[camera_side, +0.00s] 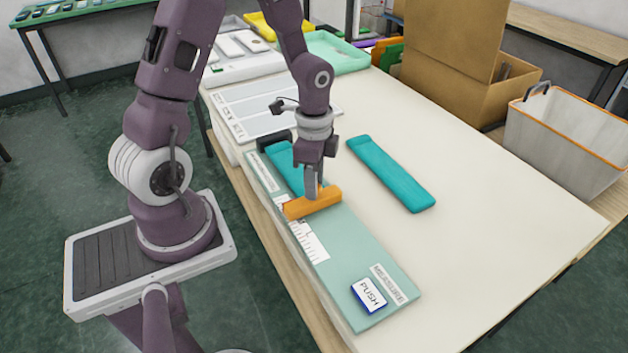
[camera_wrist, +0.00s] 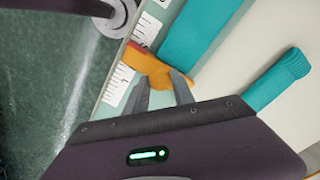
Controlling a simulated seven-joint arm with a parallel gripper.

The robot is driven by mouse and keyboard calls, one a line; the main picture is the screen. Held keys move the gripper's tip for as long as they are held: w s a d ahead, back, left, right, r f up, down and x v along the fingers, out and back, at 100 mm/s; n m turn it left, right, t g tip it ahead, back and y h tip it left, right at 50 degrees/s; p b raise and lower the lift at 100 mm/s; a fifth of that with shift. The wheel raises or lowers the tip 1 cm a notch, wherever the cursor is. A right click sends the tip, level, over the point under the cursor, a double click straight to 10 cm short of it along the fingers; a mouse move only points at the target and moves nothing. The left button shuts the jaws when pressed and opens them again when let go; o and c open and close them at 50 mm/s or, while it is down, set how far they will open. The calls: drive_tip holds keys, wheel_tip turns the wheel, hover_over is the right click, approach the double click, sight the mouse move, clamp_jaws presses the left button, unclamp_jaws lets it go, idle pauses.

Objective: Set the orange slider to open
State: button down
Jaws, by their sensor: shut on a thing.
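The orange slider (camera_side: 314,203) lies across the pale green measuring board (camera_side: 345,250), around the board's middle. In the side view my gripper (camera_side: 312,190) points down onto it. In the wrist view the fingertips (camera_wrist: 163,82) meet the orange slider (camera_wrist: 150,66) and are closed on part of it. A teal knitted strip (camera_side: 284,168) lies on the board behind the slider; my gripper hides part of it. The board's printed scale (camera_side: 308,240) runs along its left edge, and a red mark (camera_wrist: 144,44) shows beside the slider in the wrist view.
A second teal strip (camera_side: 392,174) lies on the table right of the board. A PUSH button block (camera_side: 369,295) sits at the board's near end. A dark block (camera_side: 274,140) stands at its far end. The table right of the strips is clear.

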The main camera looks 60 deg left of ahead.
idle(0.3)
drive_tip(key=d, duration=1.4)
drive_tip(key=shift+d, duration=0.3)
drive_tip(key=c, duration=1.1)
unclamp_jaws()
drive_tip(key=shift+o, duration=0.2)
drive_tip(key=shift+r, duration=0.15)
wheel_tip(320, 180, up, 7)
